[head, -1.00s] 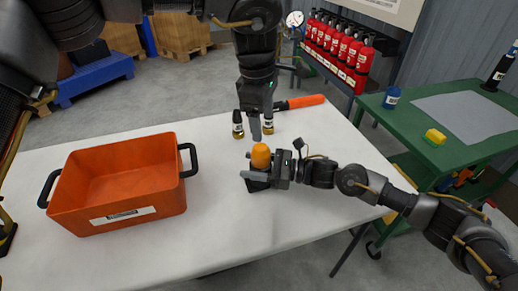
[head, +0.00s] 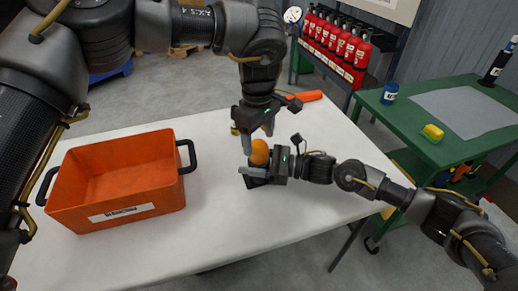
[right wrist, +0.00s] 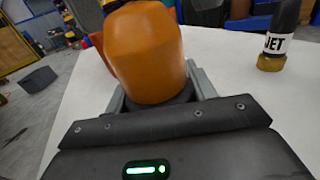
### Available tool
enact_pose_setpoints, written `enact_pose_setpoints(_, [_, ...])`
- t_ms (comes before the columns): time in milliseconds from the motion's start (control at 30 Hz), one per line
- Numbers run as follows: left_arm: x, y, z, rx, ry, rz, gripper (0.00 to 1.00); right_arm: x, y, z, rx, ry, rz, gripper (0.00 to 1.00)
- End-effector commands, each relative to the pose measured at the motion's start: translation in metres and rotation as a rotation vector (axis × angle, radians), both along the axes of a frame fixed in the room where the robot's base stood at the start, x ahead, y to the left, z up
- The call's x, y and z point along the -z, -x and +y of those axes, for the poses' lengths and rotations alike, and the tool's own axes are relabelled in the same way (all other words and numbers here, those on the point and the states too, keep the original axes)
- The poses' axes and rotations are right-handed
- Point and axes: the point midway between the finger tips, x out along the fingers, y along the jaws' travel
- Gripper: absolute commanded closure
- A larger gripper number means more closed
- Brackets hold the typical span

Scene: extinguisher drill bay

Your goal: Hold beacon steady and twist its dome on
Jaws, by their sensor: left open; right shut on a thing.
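The beacon's orange dome (head: 259,153) sits on its dark base, upright above the white table. My right gripper (head: 257,172) is shut on the beacon's base from the right. In the right wrist view the dome (right wrist: 148,50) fills the upper middle, with the black base (right wrist: 165,97) between the grey fingers. My left gripper (head: 258,136) is open and points down over the dome. One finger is at the dome's left and the other at its upper right. Whether the fingers touch the dome, I cannot tell.
An orange crate (head: 126,172) with black handles stands at the table's left. Black nozzles behind the left gripper are mostly hidden; one labelled JET (right wrist: 275,40) shows in the right wrist view. An orange-handled tool (head: 305,97) lies at the back. The table's front (head: 220,225) is clear.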

Motion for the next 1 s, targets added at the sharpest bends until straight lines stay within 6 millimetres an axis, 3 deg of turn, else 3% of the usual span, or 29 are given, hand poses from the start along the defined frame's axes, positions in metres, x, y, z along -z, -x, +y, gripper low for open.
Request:
enact_pose_setpoints(100, [0.021, 0.000, 0.000, -0.001, 0.000, 0.002, 0.31, 0.000, 0.000, 0.000, 0.001, 0.000, 0.000, 0.80])
enact_pose_setpoints(300, [0.041, 0.000, 0.000, 0.000, -0.001, 0.001, 0.31, 0.000, 0.000, 0.000, 0.001, 0.000, 0.000, 0.80])
enact_pose_setpoints(667, [0.046, 0.000, 0.000, 0.000, -0.001, -0.001, 0.31, 0.000, 0.000, 0.000, 0.001, 0.000, 0.000, 0.80])
enact_pose_setpoints(1000, [0.045, 0.000, 0.000, -0.001, -0.001, -0.001, 0.74, 0.000, 0.000, 0.000, 0.001, 0.000, 0.000, 0.80])
